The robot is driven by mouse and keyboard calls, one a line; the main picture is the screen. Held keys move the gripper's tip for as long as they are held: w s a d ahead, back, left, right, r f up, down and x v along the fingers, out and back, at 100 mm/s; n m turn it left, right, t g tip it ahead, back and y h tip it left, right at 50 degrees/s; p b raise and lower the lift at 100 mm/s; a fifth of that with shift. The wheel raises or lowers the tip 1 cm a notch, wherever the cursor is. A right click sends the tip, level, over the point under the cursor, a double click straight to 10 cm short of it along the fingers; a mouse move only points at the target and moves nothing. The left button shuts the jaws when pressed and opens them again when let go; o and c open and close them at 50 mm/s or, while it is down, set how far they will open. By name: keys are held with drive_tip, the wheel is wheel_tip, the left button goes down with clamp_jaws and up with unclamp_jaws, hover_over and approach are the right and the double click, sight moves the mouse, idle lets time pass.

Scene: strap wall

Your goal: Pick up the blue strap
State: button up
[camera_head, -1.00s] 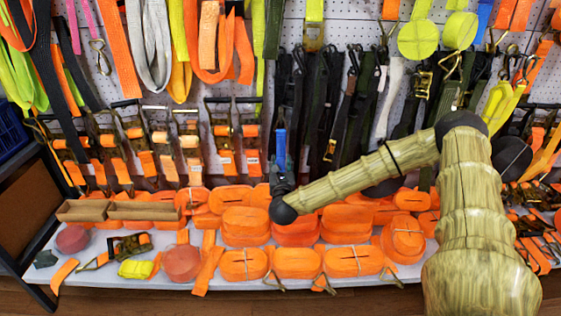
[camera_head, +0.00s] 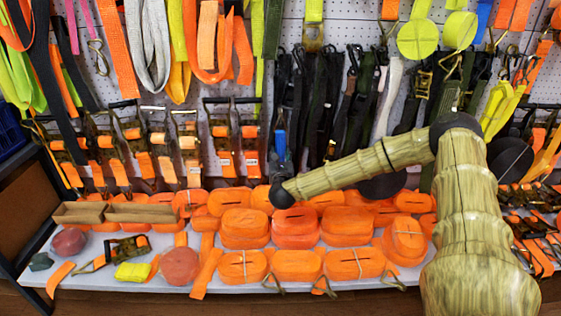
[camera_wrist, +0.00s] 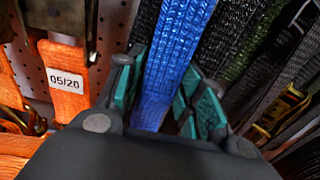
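The blue strap (camera_wrist: 178,50) hangs upright in the wrist view and runs down between the fingers of my gripper (camera_wrist: 164,80). The two teal-padded fingers stand apart, one on each side of the strap. The gripper looks open; I cannot tell whether either pad touches the strap. The strap's lower end is hidden behind the gripper body. In the head view a short piece of the blue strap (camera_head: 281,144) shows above my gripper (camera_head: 281,163), in front of the dark hanging straps.
Dark straps (camera_wrist: 245,60) hang close on the right. An orange strap with a "05/20" label (camera_wrist: 65,80) hangs on the left. Below, a shelf holds several rolled orange straps (camera_head: 295,228) and a wooden tray (camera_head: 144,213). Another blue strap (camera_head: 484,20) hangs at upper right.

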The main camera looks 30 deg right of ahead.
clamp_jaws()
drive_tip(key=shift+r, duration=0.1)
